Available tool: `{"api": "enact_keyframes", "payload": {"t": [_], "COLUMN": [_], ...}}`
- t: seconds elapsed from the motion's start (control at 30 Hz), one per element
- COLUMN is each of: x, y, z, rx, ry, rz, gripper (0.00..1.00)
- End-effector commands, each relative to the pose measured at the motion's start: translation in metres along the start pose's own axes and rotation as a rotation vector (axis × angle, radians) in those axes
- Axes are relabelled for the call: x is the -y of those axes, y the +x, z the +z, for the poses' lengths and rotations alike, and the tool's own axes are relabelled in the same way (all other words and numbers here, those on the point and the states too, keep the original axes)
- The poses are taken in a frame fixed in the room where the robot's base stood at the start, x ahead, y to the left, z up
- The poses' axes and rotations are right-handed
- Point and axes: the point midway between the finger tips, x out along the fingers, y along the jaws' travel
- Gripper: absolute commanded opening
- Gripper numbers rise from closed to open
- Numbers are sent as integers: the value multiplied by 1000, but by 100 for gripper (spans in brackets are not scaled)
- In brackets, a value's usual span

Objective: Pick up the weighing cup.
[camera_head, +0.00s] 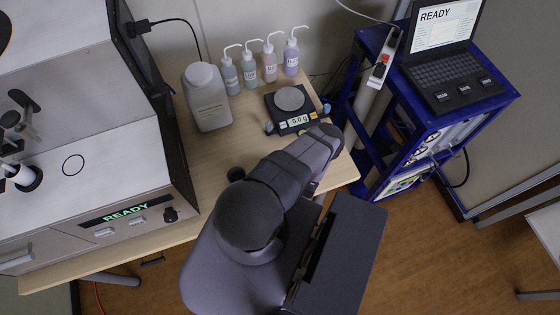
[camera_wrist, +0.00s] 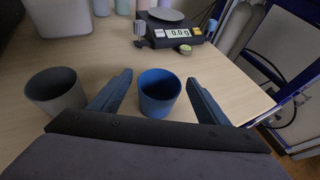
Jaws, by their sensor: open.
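Two open-topped cups stand upright on the table in the wrist view. A blue cup (camera_wrist: 159,98) stands between the two fingers of my gripper (camera_wrist: 160,78), with a gap on each side. A grey cup (camera_wrist: 57,95) stands to the left, outside the left finger. No label shows which one is the weighing cup. My gripper is open and holds nothing.
A balance (camera_head: 292,107) reading 0.0 g stands at the back of the table (camera_head: 160,228). Several wash bottles (camera_head: 269,63) and a white canister (camera_head: 207,99) are behind left. A large analyser (camera_head: 110,160) showing READY is at left; a blue cart (camera_head: 432,130) with a laptop is right.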

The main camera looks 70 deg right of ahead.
Motion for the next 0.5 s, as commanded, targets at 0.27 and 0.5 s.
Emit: {"api": "enact_keyframes", "payload": {"t": [0.27, 0.5], "x": [-1, 0], "y": [16, 35], "z": [-1, -4], "rx": [0, 4], "ry": [-7, -4], "rz": [6, 3], "gripper": [69, 69]}}
